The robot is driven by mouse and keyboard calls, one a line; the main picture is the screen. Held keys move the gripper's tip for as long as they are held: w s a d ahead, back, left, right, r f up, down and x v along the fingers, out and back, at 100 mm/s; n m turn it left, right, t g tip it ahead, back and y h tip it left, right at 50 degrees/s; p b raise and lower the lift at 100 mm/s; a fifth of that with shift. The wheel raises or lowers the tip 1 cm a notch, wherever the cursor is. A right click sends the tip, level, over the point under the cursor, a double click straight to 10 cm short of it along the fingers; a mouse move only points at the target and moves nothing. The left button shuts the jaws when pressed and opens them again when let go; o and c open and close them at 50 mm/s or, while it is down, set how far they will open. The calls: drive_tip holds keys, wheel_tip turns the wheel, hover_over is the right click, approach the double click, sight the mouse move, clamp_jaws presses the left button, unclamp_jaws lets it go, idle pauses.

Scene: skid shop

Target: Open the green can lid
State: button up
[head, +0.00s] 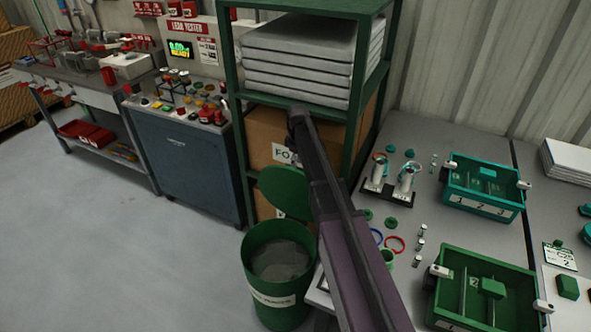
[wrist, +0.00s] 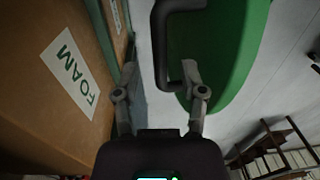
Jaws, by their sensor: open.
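The green can (head: 272,309) stands on the floor beside the shelf in the head view, with its mouth open and grey material inside. Its green lid (head: 284,192) is tipped up at the back rim, apart from the front of the mouth. In the wrist view the lid (wrist: 228,50) fills the upper middle, with a dark bent handle (wrist: 160,50) on it. My gripper (wrist: 160,75) is open, and the handle's end lies between its two fingers. I cannot tell whether either finger touches it. In the head view my arm hides the gripper.
A green shelf (head: 372,70) with a FOAM carton (head: 266,135) stands right behind the can; the carton (wrist: 50,60) is close on the left in the wrist view. A workbench (head: 425,135) with green bins lies to the right. The floor at left is clear.

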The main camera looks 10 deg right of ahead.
drive_tip(key=shift+f+b, duration=0.35)
drive_tip(key=shift+f, duration=0.2)
clamp_jaws()
